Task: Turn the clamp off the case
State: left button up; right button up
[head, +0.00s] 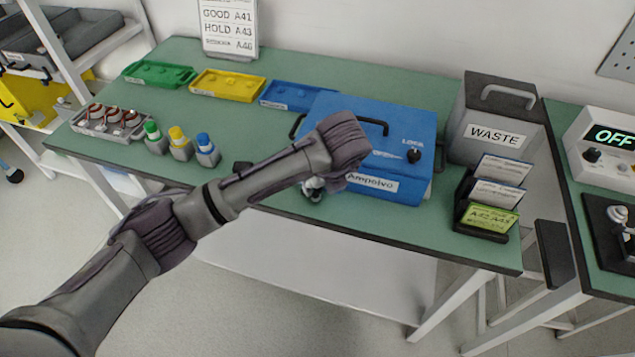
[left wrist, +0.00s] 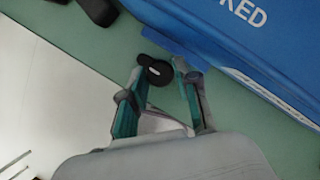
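The blue case (head: 399,172) stands shut on the green table, with a black handle, a black knob (head: 413,156) beside the word LOCK, and a front label. Its blue side (left wrist: 225,35), with letters ending in KED, fills the upper right of the left wrist view. My left gripper (head: 313,188) is low at the case's front left, mostly hidden by my arm. In the left wrist view its fingers (left wrist: 163,76) are apart. A black rounded piece with a pale slot (left wrist: 154,69), possibly the clamp, lies at the fingertips; whether they touch it is unclear. My right gripper is not in view.
Several coloured bottles (head: 179,144) and a grey parts tray (head: 108,121) stand left of my arm. Green (head: 158,74), yellow (head: 228,84) and blue trays (head: 300,94) lie behind. A WASTE bin (head: 493,112) and a card rack (head: 487,205) stand right of the case.

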pick_arm(q)
jog(key=o, duration=0.4)
jog(key=shift+v, duration=6)
